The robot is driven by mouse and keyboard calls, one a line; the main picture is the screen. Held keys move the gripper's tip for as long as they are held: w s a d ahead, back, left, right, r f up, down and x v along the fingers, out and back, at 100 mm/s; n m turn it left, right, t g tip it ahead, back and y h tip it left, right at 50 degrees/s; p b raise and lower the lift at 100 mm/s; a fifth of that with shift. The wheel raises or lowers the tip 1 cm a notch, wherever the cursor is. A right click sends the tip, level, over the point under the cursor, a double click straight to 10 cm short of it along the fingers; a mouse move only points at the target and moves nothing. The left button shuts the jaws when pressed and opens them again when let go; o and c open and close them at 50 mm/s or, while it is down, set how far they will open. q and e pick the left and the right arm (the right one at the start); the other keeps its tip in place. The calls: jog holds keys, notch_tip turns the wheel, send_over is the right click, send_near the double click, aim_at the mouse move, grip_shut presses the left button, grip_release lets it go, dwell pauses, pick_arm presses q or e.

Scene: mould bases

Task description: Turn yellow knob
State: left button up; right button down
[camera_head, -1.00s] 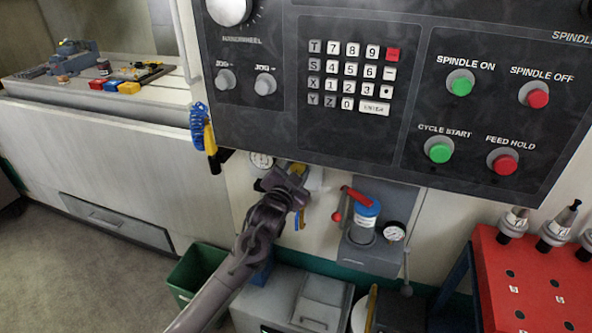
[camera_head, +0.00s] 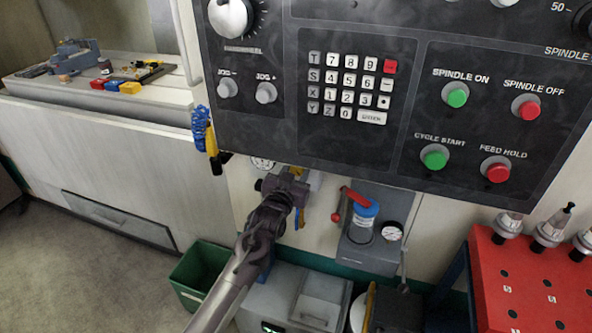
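My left arm reaches up from the lower left, and its gripper (camera_head: 284,184) is at the wall fittings just below the control panel. A small yellowish part (camera_head: 315,180) shows just right of the gripper; it is mostly hidden, and I cannot tell whether it is the yellow knob. The gripper's fingers are dark and turned away, so I cannot see whether they are open or shut, or touch anything. My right gripper is not in view.
The black control panel (camera_head: 400,110) overhangs the gripper. A red-handled valve and blue-topped filter (camera_head: 364,215) with a gauge (camera_head: 392,231) are to the right. A blue coiled hose with a yellow-black handle (camera_head: 211,143) hangs left. A green bin (camera_head: 196,270) stands below.

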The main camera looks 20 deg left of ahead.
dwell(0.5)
pick_arm(q)
jog(key=o, duration=1)
jog(key=s, duration=0.7)
jog(key=shift+s+a, duration=0.15)
jog(key=shift+s, duration=0.25)
